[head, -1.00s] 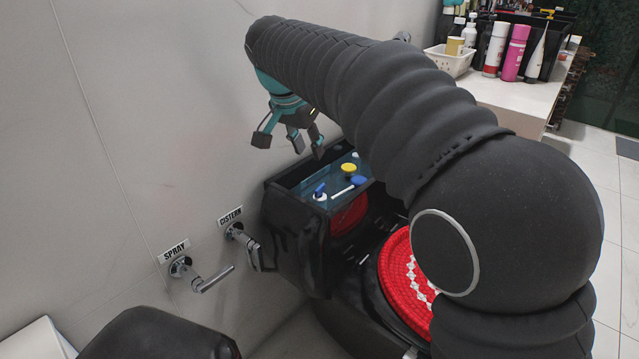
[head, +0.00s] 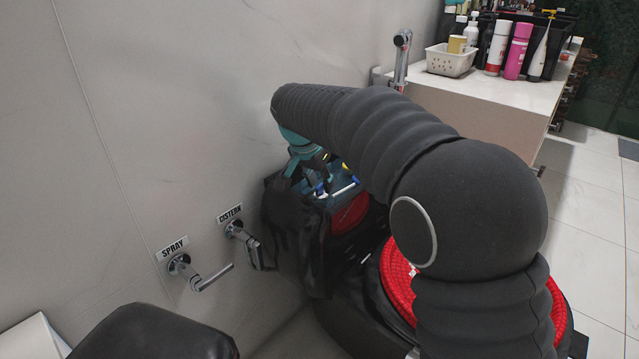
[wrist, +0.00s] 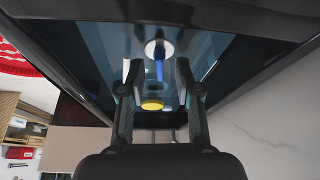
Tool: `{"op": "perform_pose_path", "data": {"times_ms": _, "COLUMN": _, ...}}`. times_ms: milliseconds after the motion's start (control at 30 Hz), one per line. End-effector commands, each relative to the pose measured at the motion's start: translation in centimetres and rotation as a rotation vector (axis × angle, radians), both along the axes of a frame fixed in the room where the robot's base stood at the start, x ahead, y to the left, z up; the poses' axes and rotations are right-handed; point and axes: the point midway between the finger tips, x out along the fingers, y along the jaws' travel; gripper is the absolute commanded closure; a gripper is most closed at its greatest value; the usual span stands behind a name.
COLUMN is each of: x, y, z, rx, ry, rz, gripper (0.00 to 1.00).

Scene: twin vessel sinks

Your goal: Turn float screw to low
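The open black cistern (head: 285,235) stands against the wall, with bluish water inside. My gripper (head: 308,172) reaches down into its opening in the head view. In the wrist view its two fingers (wrist: 158,80) are apart, with a gap between them. A blue upright stem (wrist: 159,68) on a white round base (wrist: 160,47) shows between and beyond the fingertips; I cannot tell if they touch it. A yellow round piece (wrist: 152,104) lies between the fingers in the picture. A white rod (head: 345,190) shows in the head view. Which part is the float screw is not labelled.
Wall levers marked CISTERN (head: 243,240) and SPRAY (head: 202,275) are left of the cistern. The red toilet cover (head: 397,275) is to the right. A counter (head: 490,95) with bottles and a white basket (head: 450,62) stands behind.

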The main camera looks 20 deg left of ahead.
Motion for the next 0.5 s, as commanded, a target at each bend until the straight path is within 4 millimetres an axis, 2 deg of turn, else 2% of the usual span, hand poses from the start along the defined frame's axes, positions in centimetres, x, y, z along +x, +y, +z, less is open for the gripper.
{"op": "perform_pose_path", "data": {"times_ms": 367, "x": 0.18, "y": -0.05, "z": -0.48, "rx": -0.001, "ry": 0.0, "rz": 0.0, "gripper": 0.67}}
{"op": "perform_pose_path", "data": {"times_ms": 500, "x": 0.17, "y": -0.05, "z": -0.47, "rx": 0.0, "ry": 0.0, "rz": 0.0, "gripper": 1.0}}
